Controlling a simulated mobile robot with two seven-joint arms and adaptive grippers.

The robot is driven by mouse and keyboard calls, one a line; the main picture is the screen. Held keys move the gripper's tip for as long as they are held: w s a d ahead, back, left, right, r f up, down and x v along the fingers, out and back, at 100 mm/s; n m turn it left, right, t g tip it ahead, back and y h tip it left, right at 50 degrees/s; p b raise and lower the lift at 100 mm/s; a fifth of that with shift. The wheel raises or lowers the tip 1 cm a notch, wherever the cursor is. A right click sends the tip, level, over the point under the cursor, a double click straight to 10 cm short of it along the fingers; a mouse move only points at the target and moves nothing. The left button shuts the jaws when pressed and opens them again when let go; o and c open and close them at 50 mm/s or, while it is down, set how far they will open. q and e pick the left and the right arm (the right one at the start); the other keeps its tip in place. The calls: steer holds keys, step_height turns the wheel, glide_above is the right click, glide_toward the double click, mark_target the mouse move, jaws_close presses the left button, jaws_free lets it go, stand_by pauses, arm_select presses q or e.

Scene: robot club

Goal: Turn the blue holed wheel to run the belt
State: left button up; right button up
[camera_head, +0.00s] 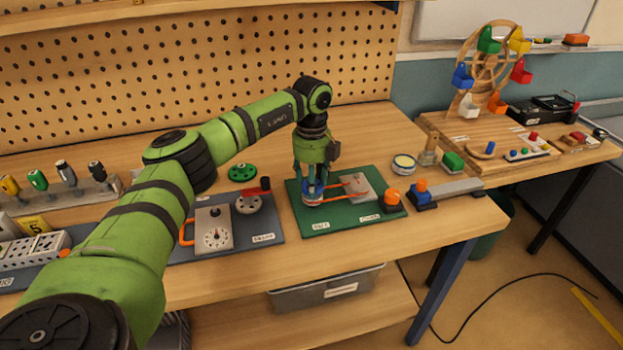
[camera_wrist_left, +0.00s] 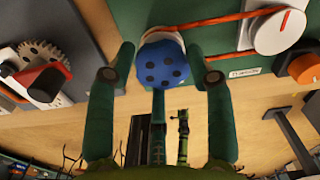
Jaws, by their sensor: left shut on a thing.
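The blue holed wheel (camera_wrist_left: 162,66) shows dark holes in its face and sits between the two green fingers of my left gripper (camera_wrist_left: 163,62) in the left wrist view. In the head view my left gripper (camera_head: 314,182) points down over the wheel (camera_head: 311,200) and partly hides it. The gripper is shut on the wheel. An orange-red belt (camera_wrist_left: 232,20) runs from the wheel to a white round wheel (camera_wrist_left: 281,32) with a red mark. All stand on a green board (camera_head: 332,224) with small labels. My right gripper is not in view.
Left of the green board is a blue-grey board with a white dial plate (camera_head: 213,229) and a grey gear with a dark crank (camera_head: 249,203). An orange knob (camera_head: 391,199) is at the board's right. A green gear (camera_head: 242,172) lies behind. The bench behind the board is mostly clear.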

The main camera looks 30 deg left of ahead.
arm_select(q)
steer(key=shift+w+a+r, duration=0.15)
steer(key=shift+a+r, duration=0.1)
stand_by(0.5)
steer(key=shift+m, duration=0.3)
